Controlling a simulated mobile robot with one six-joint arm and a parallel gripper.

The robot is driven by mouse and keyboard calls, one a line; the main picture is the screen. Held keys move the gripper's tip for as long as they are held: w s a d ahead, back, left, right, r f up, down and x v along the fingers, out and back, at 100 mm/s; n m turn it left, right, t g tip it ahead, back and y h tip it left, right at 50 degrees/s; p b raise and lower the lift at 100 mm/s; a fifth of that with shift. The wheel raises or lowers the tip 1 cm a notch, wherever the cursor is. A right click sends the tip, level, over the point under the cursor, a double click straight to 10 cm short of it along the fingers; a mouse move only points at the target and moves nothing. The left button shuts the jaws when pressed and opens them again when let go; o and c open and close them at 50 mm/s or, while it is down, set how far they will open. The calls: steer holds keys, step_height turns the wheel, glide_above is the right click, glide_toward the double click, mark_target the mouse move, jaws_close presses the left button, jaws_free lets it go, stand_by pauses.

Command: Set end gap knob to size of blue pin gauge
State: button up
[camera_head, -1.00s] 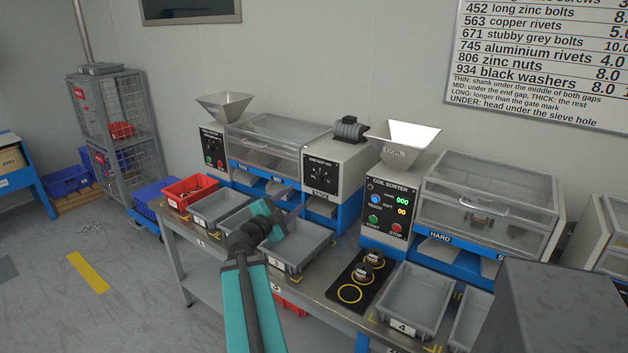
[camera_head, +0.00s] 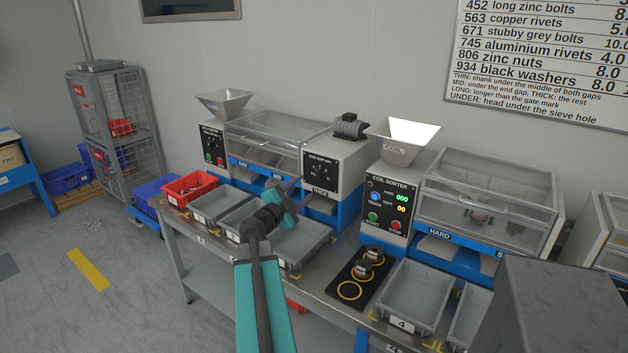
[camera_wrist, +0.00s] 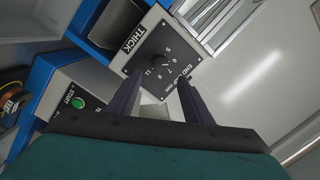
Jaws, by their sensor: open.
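The end gap knob (camera_head: 322,172) is a small dark dial on a black panel (camera_head: 316,184) of the left sorter, above the THICK label. In the wrist view the knob (camera_wrist: 158,61) sits on the panel marked END GAP (camera_wrist: 148,83), ringed by white numbers. I cannot read its pointer setting surely. My gripper (camera_head: 299,191) is in front of the panel, below the knob in the head view. Its two dark fingers (camera_wrist: 161,77) are apart and empty in the wrist view, and the knob shows between and beyond them. I cannot make out a blue pin gauge.
Grey trays (camera_head: 301,252) and a red tray (camera_head: 172,194) line the bench front. The coil sorter (camera_head: 381,203) stands to the right, with a black board (camera_head: 336,282) holding dark round pieces before it. A motor (camera_head: 350,127) sits above the end gap panel.

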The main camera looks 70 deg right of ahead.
mark_target(317, 177)
steer(key=shift+s+d, duration=0.25)
steer(key=shift+d, duration=1.15)
steer(key=shift+s+d, duration=0.2)
steer(key=shift+d, duration=1.15)
steer(key=shift+s+d, duration=0.25)
steer(key=shift+d, duration=1.15)
steer(key=shift+c, duration=0.5)
steer(key=c, duration=1)
steer(key=shift+o, duration=0.2)
steer(key=shift+p, duration=0.4)
steer(key=shift+r+n+p, duration=0.15)
steer(key=shift+n+p, duration=0.15)
steer(key=shift+p, duration=1.25)
steer(key=shift+f+n, duration=0.2)
steer(key=shift+n, duration=0.1)
steer(key=o, duration=1.1)
steer(key=shift+c, duration=0.2)
